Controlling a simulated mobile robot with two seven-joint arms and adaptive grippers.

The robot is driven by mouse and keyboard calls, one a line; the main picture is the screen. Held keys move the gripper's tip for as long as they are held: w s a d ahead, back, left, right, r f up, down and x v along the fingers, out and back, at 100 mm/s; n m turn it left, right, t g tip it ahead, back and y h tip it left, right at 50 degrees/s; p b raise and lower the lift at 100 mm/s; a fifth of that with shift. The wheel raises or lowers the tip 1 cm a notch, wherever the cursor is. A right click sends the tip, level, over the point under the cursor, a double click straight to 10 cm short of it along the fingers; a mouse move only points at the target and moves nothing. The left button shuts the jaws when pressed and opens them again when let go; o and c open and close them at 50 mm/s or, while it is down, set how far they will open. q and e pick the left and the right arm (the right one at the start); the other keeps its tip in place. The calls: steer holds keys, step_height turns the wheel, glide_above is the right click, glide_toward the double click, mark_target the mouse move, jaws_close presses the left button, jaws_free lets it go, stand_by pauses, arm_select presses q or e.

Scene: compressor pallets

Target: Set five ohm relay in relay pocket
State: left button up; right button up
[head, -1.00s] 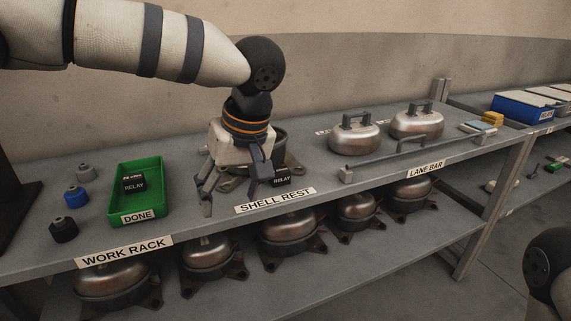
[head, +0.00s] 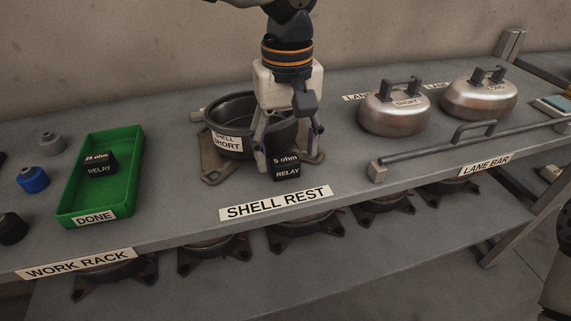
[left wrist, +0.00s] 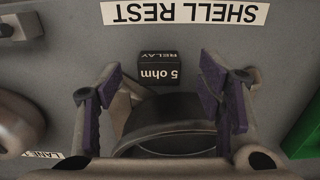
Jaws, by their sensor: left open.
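The five ohm relay (head: 287,172), a small black block marked "5 ohm RELAY", stands on the shelf just in front of an open dark shell (head: 229,141) labelled "SHELL SHORT". It also shows in the left wrist view (left wrist: 158,72), beyond and between the spread fingers. My left gripper (head: 290,140) is open and empty, pointing down over the shell's right side, close behind the relay. The gripper partly covers the shell, and I cannot make out a relay pocket. My right gripper is not in view.
A green DONE tray (head: 73,198) at left holds a 25 ohm relay (head: 99,165). Silver domed lids (head: 393,112) stand at right behind the lane bar (head: 440,146). Blue, grey and black knobs sit left of the tray. Free shelf lies between tray and shell.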

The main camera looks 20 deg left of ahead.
arm_select(q)
step_height(320, 180, down, 2)
steer(key=shift+f, duration=0.1)
steer(key=shift+w, duration=0.1)
steer(key=c, duration=1.4)
steer(key=shift+o, duration=0.2)
